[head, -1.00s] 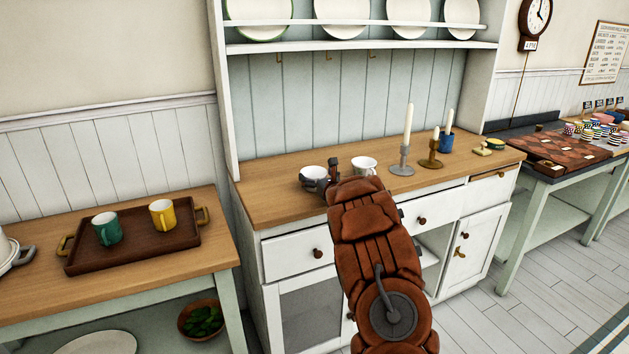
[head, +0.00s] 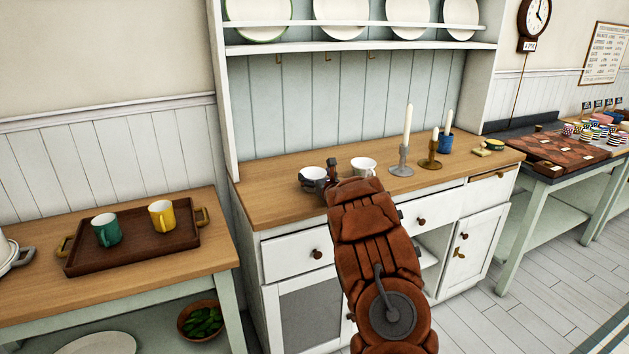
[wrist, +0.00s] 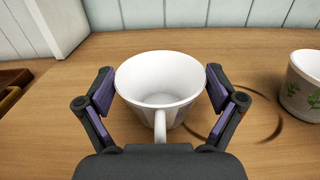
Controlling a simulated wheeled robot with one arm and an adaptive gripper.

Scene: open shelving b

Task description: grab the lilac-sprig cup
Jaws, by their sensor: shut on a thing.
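A white cup (wrist: 160,103) stands upright on the wooden counter, between the fingers of my gripper (wrist: 160,88) in the wrist view. Both fingers press on its sides and its handle points toward my wrist. In the head view the same white cup (head: 312,172) is at the left of the counter, partly hidden by my gripper (head: 318,185). A second white cup with green sprigs (wrist: 303,85) stands to the right, apart from my gripper; it also shows in the head view (head: 363,168).
Candlesticks (head: 402,165) and a blue cup (head: 446,143) stand further right on the counter (head: 270,205). A tray (head: 150,250) with a green mug (head: 107,230) and a yellow mug (head: 161,214) lies on the left table. Plates line the shelf above.

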